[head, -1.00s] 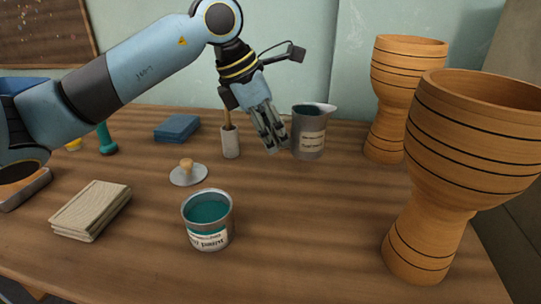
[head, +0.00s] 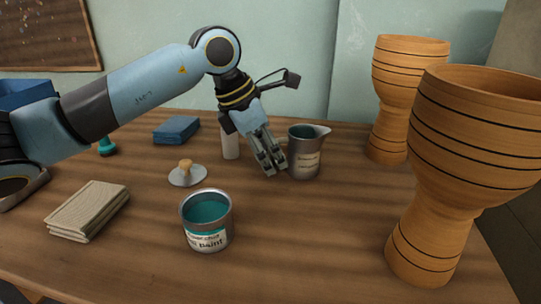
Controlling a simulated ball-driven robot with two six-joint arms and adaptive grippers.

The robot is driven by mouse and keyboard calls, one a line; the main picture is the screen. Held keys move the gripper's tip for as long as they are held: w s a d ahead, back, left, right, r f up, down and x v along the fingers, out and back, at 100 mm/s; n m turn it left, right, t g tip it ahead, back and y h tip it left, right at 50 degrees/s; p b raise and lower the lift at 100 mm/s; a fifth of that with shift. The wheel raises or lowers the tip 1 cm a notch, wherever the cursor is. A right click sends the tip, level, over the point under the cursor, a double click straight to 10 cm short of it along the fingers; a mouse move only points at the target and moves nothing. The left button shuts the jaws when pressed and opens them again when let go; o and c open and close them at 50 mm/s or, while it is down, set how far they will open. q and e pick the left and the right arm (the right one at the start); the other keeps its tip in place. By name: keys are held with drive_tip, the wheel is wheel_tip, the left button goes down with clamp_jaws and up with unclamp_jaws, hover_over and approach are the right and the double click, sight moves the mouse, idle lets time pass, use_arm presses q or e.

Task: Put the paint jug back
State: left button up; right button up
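The paint jug (head: 306,155) is a grey metal jug with a pale label, dark inside, its spout to the right. It is upright right of the table's middle. My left gripper (head: 273,167) is at the jug's left side, fingers pointing down and close together; they seem closed on the jug's handle, which they hide. I cannot tell whether the jug's base touches the table. My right gripper is not in view.
An open can of teal paint (head: 207,221) stands in front, with a knobbed lid (head: 187,174) behind it. Two wooden goblet drums (head: 436,190) stand at right. Folded cloths (head: 88,209) and a blue block (head: 177,129) lie left. A pale holder (head: 230,145) stands behind my gripper.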

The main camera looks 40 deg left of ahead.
use_arm(q)
drive_tip(key=shift+o, duration=0.9)
drive_tip(key=shift+r, duration=0.1)
drive_tip(key=p+v, duration=0.2)
drive_tip(key=v, duration=0.2)
drive_tip(key=shift+w, duration=0.1)
drive_tip(key=p+v, duration=0.4)
drive_tip(key=v, duration=0.4)
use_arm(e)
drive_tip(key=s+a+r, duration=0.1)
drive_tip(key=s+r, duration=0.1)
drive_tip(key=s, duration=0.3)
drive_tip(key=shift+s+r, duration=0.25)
